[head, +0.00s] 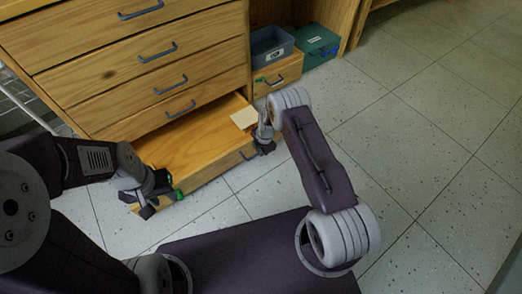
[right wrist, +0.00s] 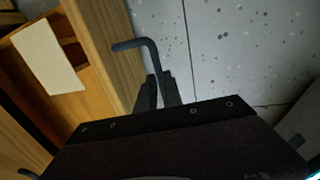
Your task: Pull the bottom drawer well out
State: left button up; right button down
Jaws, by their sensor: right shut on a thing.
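The wooden bottom drawer (head: 190,146) of the dresser is pulled out, its inside showing from above. Its right blue-grey handle (head: 249,154) shows in part beside my right gripper (head: 266,149). In the right wrist view, my right gripper (right wrist: 154,97) is shut on this bent handle (right wrist: 140,45), with the drawer's wooden edge to the left. My left gripper (head: 160,198) is at the left end of the drawer front, with green marks near its fingers. Whether its jaws are open or shut, or touch anything there, cannot be told.
A pale card (head: 244,118) lies in the drawer's back right corner. Closed drawers with blue-grey handles are stacked above. A grey bin (head: 271,46) on a small wooden box (head: 278,74) and a green box (head: 316,46) stand to the right. Tiled floor (head: 420,130) is clear at right.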

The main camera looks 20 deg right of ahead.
jog(key=c, duration=1.5)
grip_release()
notch_tip(320, 180, up, 9)
jog(key=s+p, duration=0.1)
jog(key=p, duration=0.5)
jog(key=shift+s+d, duration=0.25)
jog(key=shift+d, duration=0.05)
